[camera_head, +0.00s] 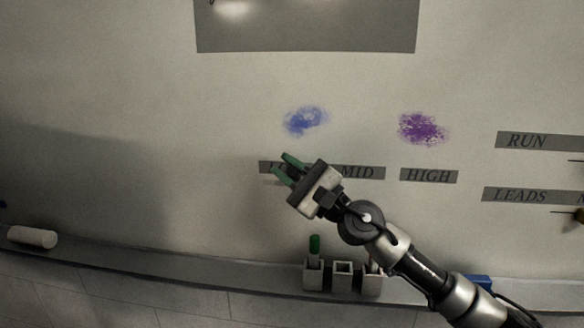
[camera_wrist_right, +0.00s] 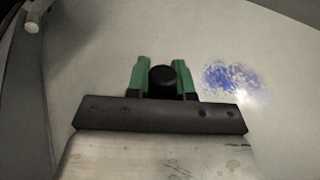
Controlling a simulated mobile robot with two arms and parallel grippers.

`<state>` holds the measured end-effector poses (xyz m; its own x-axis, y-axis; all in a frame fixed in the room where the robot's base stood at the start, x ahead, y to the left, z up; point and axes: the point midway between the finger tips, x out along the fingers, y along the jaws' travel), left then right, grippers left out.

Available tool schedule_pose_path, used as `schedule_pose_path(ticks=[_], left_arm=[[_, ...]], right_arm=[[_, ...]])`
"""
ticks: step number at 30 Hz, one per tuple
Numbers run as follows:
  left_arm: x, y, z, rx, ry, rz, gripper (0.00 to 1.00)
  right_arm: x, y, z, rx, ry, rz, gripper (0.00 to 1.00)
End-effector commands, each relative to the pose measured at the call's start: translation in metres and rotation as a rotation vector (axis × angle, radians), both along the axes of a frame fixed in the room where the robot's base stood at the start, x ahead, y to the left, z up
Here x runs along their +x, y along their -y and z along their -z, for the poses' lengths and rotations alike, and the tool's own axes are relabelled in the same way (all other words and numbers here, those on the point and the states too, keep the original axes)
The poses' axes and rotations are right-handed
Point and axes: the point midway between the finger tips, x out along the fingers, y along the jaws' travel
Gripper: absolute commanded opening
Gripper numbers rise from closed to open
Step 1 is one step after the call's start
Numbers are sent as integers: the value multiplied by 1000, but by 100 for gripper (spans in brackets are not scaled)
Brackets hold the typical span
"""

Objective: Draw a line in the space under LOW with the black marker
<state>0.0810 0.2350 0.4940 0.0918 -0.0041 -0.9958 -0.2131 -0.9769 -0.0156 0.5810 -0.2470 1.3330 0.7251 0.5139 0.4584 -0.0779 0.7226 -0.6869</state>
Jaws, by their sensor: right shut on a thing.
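My right gripper (camera_head: 283,169) is in front of the whiteboard, over the LOW label (camera_head: 266,167), and hides most of its letters. Its green fingers are shut on the black marker, whose round black end (camera_wrist_right: 163,79) shows between them in the right wrist view. The marker's tip is hidden, so I cannot tell whether it touches the board. The space under LOW is partly covered by the gripper, and I cannot make out a clear line there. The MID label (camera_head: 358,172) and HIGH label (camera_head: 429,175) are to the right. My left gripper is not in view.
A blue smudge (camera_head: 305,121) and a purple smudge (camera_head: 421,128) mark the whiteboard (camera_head: 120,90). On the ledge (camera_head: 200,273) below are a holder (camera_head: 342,276) with a green marker (camera_head: 314,245), a blue object (camera_head: 478,282) and a white cylinder (camera_head: 32,237). RUN (camera_head: 528,140) and LEADS (camera_head: 522,195) labels are at right.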

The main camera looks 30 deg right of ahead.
Motion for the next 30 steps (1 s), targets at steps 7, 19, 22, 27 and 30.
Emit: schedule_pose_path(ticks=[7,19,22,27,30], left_arm=[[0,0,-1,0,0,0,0],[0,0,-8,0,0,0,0],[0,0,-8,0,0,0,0],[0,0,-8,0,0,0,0],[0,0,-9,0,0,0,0]], right_arm=[[1,-1,0,1,0,1,0],[8,-12,-1,1,0,1,0],[8,-13,0,1,0,1,0],[8,-13,0,1,0,1,0],[9,-14,0,1,0,1,0]])
